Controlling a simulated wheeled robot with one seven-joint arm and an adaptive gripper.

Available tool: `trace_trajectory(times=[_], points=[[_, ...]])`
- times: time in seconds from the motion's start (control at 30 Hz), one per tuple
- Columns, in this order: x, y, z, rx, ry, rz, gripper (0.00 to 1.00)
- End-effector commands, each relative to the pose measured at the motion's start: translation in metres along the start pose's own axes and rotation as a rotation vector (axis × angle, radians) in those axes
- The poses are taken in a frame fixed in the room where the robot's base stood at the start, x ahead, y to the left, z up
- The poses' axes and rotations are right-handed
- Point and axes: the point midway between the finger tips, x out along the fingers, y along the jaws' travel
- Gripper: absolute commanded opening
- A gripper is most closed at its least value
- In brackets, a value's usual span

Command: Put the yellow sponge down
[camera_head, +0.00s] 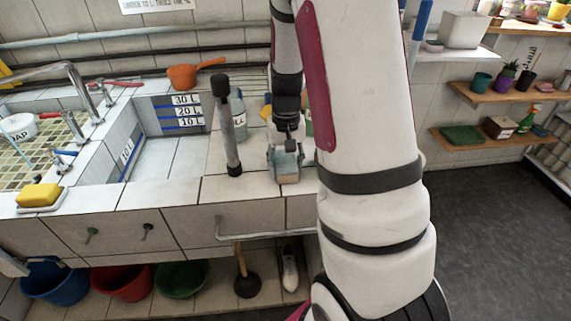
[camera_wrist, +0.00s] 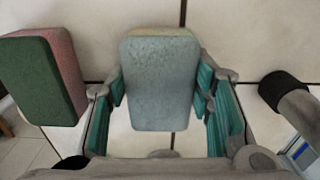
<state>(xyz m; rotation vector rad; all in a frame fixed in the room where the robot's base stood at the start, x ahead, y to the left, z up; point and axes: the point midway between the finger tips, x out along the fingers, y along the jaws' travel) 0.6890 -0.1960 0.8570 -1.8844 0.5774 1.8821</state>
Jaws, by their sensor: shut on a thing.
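My gripper (camera_head: 286,165) is over the tiled counter, in the middle of the head view, partly beside my own arm. In the wrist view my gripper (camera_wrist: 160,95) has its teal finger pads on both sides of a block-shaped sponge (camera_wrist: 158,75). The sponge's visible face is pale blue-grey, with a thin tan edge; I see no clear yellow on it. It is just above or on the white tiles; I cannot tell which. A yellow block (camera_head: 38,195) lies on a white dish at the left of the head view.
A green-and-pink sponge (camera_wrist: 42,75) is left of my gripper in the wrist view. A black-topped upright bar (camera_head: 228,125) stands just left of my gripper in the head view. Clear bottles stand behind. The tiled basin (camera_head: 165,155) opens farther left; the counter's front edge is near.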

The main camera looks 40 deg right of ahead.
Motion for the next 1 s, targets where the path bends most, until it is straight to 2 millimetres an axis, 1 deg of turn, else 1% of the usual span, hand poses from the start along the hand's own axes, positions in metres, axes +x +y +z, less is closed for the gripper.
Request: trace_trajectory(times=[0.17, 0.3, 0.33, 0.37, 0.4, 0.77, 0.87, 1.0], points=[[-0.001, 0.000, 0.000, 0.000, 0.001, 0.000, 0.17], [0.003, 0.000, 0.000, 0.000, 0.001, 0.000, 0.17], [0.002, 0.000, 0.000, 0.000, 0.001, 0.000, 0.52], [0.002, 0.000, 0.000, 0.000, 0.001, 0.000, 0.58], [0.002, 0.000, 0.000, 0.000, 0.001, 0.000, 0.67], [0.000, 0.000, 0.000, 0.000, 0.001, 0.000, 0.67], [-0.008, 0.000, 0.000, -0.001, 0.002, -0.001, 0.67], [-0.032, 0.000, 0.000, -0.001, 0.005, -0.001, 0.67]])
